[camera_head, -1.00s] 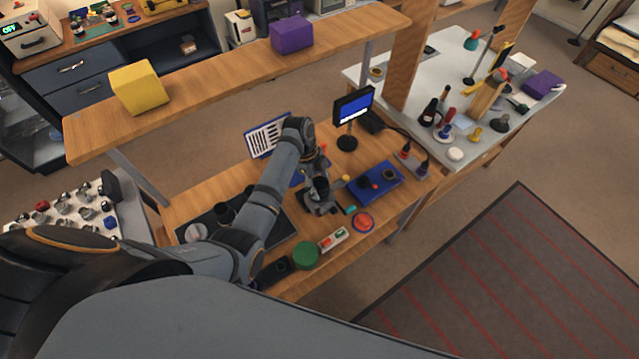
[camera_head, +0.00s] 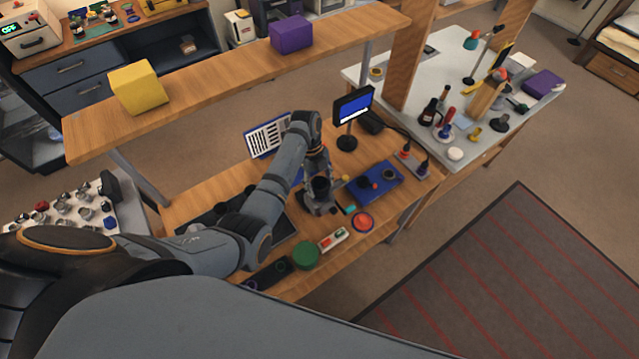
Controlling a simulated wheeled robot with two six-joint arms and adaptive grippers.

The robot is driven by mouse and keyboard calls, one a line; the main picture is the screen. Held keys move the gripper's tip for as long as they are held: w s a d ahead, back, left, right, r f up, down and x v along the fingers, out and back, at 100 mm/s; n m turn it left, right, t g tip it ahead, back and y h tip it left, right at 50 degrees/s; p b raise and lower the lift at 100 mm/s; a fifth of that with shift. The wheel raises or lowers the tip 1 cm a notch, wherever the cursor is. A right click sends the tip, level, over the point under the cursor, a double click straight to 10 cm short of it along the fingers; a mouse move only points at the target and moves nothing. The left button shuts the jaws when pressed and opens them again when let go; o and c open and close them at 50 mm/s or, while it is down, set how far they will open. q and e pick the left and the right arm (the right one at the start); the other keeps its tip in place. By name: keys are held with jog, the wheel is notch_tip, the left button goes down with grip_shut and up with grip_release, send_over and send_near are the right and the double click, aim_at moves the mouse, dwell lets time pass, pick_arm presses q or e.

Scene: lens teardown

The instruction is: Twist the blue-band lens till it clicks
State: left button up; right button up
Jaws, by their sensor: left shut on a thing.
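My left arm reaches over the workbench, and my left gripper (camera_head: 319,172) points down at a dark, round lens (camera_head: 321,187) in a grey holder (camera_head: 318,206). The gripper is shut on the lens at its top, though the fingers are small and partly hidden by my own wrist. I cannot make out a blue band on the lens at this size. My right gripper is not in view.
A blue tray (camera_head: 385,193) with small dark parts lies right of the holder. A red round button (camera_head: 363,222), a green round thing (camera_head: 306,254) and a small monitor (camera_head: 352,107) stand around it. A wooden shelf (camera_head: 220,77) runs above the bench's back.

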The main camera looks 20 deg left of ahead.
pick_arm(q)
jog(key=o, duration=1.7)
jog(key=v, duration=0.7)
jog(key=shift+r, duration=0.25)
